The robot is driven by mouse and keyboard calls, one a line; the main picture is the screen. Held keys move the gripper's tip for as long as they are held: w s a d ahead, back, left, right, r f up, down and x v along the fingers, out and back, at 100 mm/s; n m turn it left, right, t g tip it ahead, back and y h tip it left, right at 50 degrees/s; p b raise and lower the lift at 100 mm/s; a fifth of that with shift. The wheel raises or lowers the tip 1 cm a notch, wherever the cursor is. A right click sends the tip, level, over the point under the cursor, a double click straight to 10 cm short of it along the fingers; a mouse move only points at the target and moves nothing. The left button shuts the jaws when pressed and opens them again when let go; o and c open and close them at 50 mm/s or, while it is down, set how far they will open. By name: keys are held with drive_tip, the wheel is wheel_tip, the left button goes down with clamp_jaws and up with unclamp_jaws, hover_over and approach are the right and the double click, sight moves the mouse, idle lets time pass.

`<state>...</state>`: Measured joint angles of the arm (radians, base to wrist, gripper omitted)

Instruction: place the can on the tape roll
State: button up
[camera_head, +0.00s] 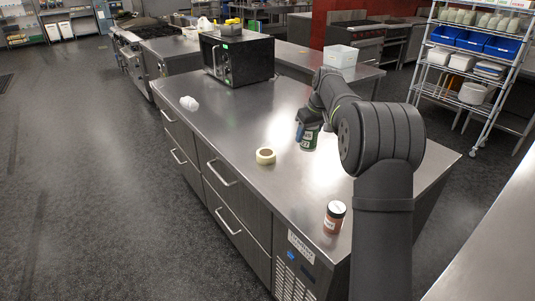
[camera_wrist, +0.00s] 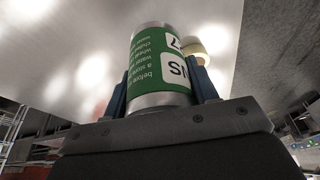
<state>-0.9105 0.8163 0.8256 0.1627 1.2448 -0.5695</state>
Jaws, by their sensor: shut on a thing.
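The can (camera_head: 308,141) has a green label with white print and silver ends. My gripper (camera_head: 303,130) is shut on it, over the right part of the steel counter. In the wrist view the can (camera_wrist: 160,70) sits between the two blue fingers of my gripper (camera_wrist: 160,88). The tape roll (camera_head: 265,156) is cream-coloured and lies flat on the counter, to the left of the can and nearer the front edge. Part of a pale round thing, likely the tape roll (camera_wrist: 193,47), shows behind the can in the wrist view. Whether the can touches the counter is unclear.
A black microwave (camera_head: 237,58) stands at the far end. The counter around the tape roll is clear.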

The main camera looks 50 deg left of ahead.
drive_tip(key=w+a+n, duration=0.1)
drive_tip(key=a, duration=0.4)
approach(267, 153)
drive_tip(key=shift+w+a+r, duration=0.1)
drive_tip(key=shift+w+a, duration=0.05)
drive_tip(key=shift+a, duration=0.4)
drive_tip(key=shift+f, duration=1.9)
drive_tip(key=shift+f, duration=0.1)
drive_tip(key=o, duration=1.2)
drive_tip(key=shift+f, duration=0.1)
drive_tip(key=v, duration=1.2)
drive_tip(key=shift+w+d, duration=0.1)
drive_tip(key=shift+w, duration=0.15)
